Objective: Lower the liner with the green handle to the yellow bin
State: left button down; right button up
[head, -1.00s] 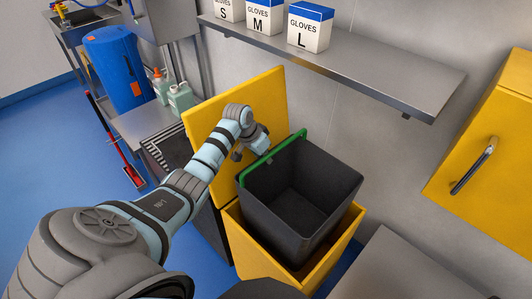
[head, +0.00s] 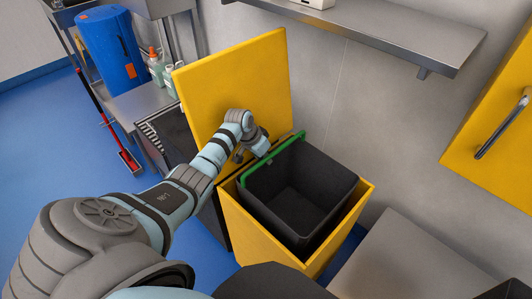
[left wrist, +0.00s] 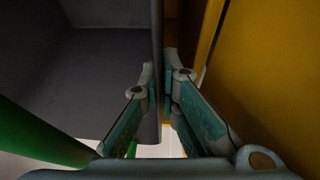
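The black liner (head: 335,188) with the green handle (head: 255,163) sits partly inside the open yellow bin (head: 270,230) in the head view. Its rim stands a little above the bin's rim, mainly at the back. Whether its base touches the bin floor is hidden. My left gripper (head: 262,152) is at the liner's back-left rim, by the handle. In the left wrist view my left gripper (left wrist: 160,95) has its fingers on both sides of the liner's wall (left wrist: 157,60), with the green handle (left wrist: 40,135) beside it. My right gripper is not in view.
The bin's yellow lid (head: 235,85) stands open behind my left gripper. A steel shelf (head: 380,35) runs along the wall above. A yellow cabinet with a handle (head: 503,125) is at the right. A grey surface (head: 400,265) lies right of the bin.

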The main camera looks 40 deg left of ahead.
aim_at(266, 175)
pick_arm(q)
jog(key=f+b, duration=0.2)
jog(key=f, duration=0.1)
jog(key=f+b, duration=0.5)
jog(key=f, duration=0.1)
jog(key=shift+s+d+f, duration=0.1)
jog(key=shift+s+d, duration=0.15)
jog(key=shift+s, duration=0.05)
jog(key=c, duration=1.7)
grip_release()
jog(key=shift+s, duration=0.1)
jog(key=r+p, duration=0.3)
jog(key=w+r+p, duration=0.1)
jog(key=r+p, duration=0.1)
jog(key=shift+a, duration=0.4)
notch_tip(266, 175, up, 11)
jog(key=p, duration=1.1)
jog(key=shift+s+d+f, duration=0.1)
jog(key=shift+d, duration=0.05)
jog(key=shift+f, duration=0.2)
